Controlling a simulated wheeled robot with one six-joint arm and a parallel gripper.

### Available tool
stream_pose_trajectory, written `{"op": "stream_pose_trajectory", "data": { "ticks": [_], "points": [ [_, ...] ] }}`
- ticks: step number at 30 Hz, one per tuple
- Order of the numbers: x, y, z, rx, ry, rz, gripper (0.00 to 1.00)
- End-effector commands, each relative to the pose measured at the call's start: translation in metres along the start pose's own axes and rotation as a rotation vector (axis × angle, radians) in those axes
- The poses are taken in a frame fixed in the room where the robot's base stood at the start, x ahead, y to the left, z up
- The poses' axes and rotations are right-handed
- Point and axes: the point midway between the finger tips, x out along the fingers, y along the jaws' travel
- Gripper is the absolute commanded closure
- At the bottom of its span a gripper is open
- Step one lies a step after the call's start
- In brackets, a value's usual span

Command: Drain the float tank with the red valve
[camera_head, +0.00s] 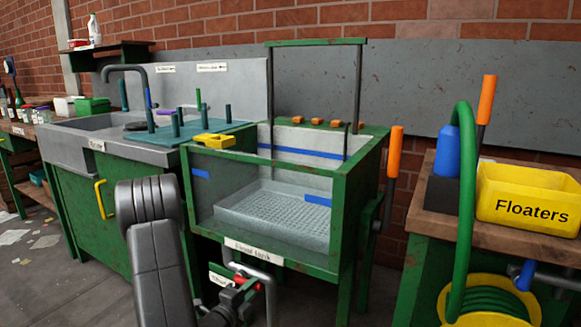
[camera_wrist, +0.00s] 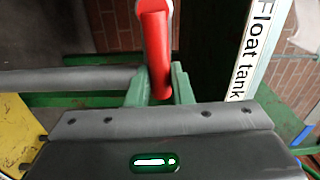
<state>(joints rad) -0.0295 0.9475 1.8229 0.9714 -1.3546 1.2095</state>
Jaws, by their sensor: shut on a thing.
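The float tank (camera_head: 262,254) has a green frame and clear walls and stands in the middle of the head view, with its label on the lower front. Through the walls I see a pale perforated basket (camera_head: 275,212) and blue marks. I cannot tell how much water is inside. The red valve (camera_head: 241,282) is low under the tank's front, beside a grey bent pipe. My gripper (camera_head: 243,290) is at the valve and partly hidden by my arm. In the wrist view, the green fingers of my gripper (camera_wrist: 160,88) are shut on the red valve handle (camera_wrist: 155,42), one on each side.
A yellow Floaters bin (camera_head: 528,197) stands on the right bench, with a green hose (camera_head: 463,220) in front. A steel sink unit (camera_head: 75,150) adjoins the tank on the left. An orange-handled lever (camera_head: 394,152) rises at the tank's right side. Open floor shows at lower left.

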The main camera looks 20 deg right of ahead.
Motion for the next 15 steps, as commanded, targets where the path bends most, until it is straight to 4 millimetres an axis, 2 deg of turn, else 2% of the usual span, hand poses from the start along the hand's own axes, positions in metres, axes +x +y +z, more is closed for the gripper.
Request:
{"op": "stream_pose_trajectory", "data": {
  "ticks": [9, 15],
  "points": [
    [0.0, -0.002, 0.002, -0.01, -0.005, -0.002, 1.0],
    [0.0, -0.014, 0.004, -0.169, -0.006, -0.002, 1.0]
  ]
}}
